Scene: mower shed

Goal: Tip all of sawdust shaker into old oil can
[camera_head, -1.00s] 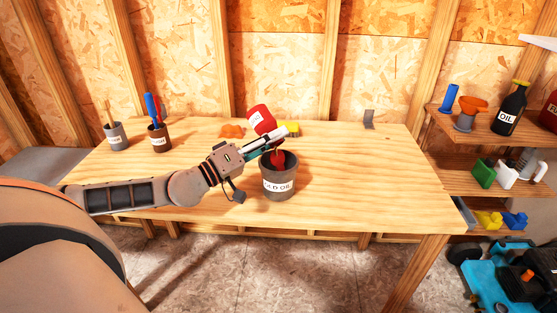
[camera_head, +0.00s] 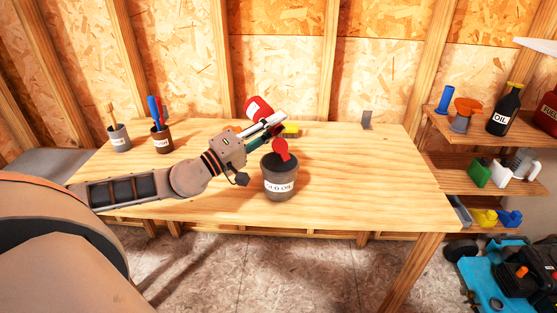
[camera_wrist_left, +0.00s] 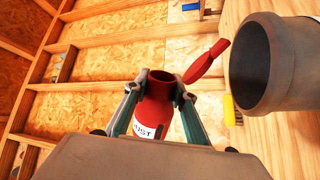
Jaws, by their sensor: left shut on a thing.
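My left gripper (camera_head: 268,125) is shut on the red sawdust shaker (camera_head: 256,106), above the table and behind and left of the old oil can (camera_head: 280,181). In the left wrist view the fingers (camera_wrist_left: 158,88) grip the shaker near its open mouth (camera_wrist_left: 165,77), and part of its label shows. The shaker is strongly tilted. The grey old oil can stands upright on the table, and its open mouth (camera_wrist_left: 250,65) shows in the wrist view. A flat red piece (camera_head: 281,150) appears over the can's rim; I cannot tell whether it touches. My right gripper is out of view.
The wooden table (camera_head: 370,180) is clear right of the can. A yellow item (camera_head: 291,130) lies behind it. A grey pot (camera_head: 118,138) and a brown pot (camera_head: 161,139) with tools stand at left. Shelves (camera_head: 480,140) with bottles are at right.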

